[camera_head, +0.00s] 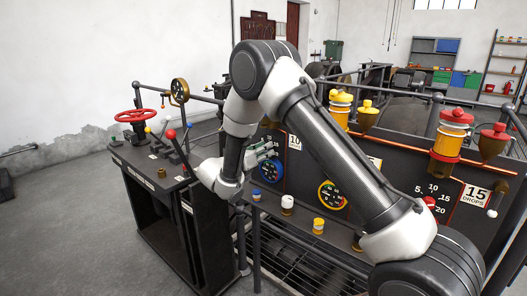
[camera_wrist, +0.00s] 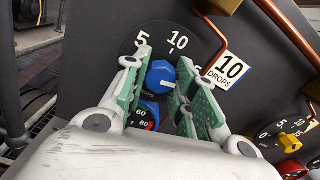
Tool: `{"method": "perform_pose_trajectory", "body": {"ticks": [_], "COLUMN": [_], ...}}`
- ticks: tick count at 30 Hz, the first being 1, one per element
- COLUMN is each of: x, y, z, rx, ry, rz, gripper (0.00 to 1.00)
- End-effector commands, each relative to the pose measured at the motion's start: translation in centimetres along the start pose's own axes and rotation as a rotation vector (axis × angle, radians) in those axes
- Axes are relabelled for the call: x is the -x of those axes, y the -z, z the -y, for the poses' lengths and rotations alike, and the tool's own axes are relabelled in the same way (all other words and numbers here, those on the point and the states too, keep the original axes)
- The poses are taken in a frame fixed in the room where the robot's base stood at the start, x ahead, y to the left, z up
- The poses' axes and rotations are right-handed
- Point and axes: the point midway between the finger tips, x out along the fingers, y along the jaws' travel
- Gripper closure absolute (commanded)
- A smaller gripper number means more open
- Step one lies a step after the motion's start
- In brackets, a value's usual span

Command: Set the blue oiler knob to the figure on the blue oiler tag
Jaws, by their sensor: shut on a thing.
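The blue oiler knob (camera_wrist: 160,73) is on a dark panel in the wrist view, with a small light mark near its lower edge. My gripper (camera_wrist: 163,82) has its green-padded fingers on either side of the knob, shut on it. The dial figures 5 and 10 (camera_wrist: 178,41) show above the knob; another figure to the right is partly hidden by a finger. The blue oiler tag (camera_wrist: 229,70) reads 10 DROPS. In the head view my gripper (camera_head: 264,150) is at the panel, the knob is hidden, and the tag (camera_head: 295,142) is partly covered.
A blue-rimmed gauge (camera_wrist: 148,113) sits just below the knob. A copper pipe (camera_wrist: 285,30) runs beside the tag. A yellow knob (camera_wrist: 293,126) is at lower right. In the head view, a red handwheel (camera_head: 134,115) and levers stand left; a red oiler (camera_head: 452,130) stands right.

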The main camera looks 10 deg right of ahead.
Motion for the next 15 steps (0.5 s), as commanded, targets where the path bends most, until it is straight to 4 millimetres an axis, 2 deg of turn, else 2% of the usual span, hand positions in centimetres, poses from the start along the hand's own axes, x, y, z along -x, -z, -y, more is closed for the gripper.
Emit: {"method": "perform_pose_trajectory", "body": {"ticks": [15], "x": [0.07], "y": [0.13], "z": [0.04], "rx": [0.489], "ry": [-0.002], "rz": [-0.002], "gripper": [0.97]}}
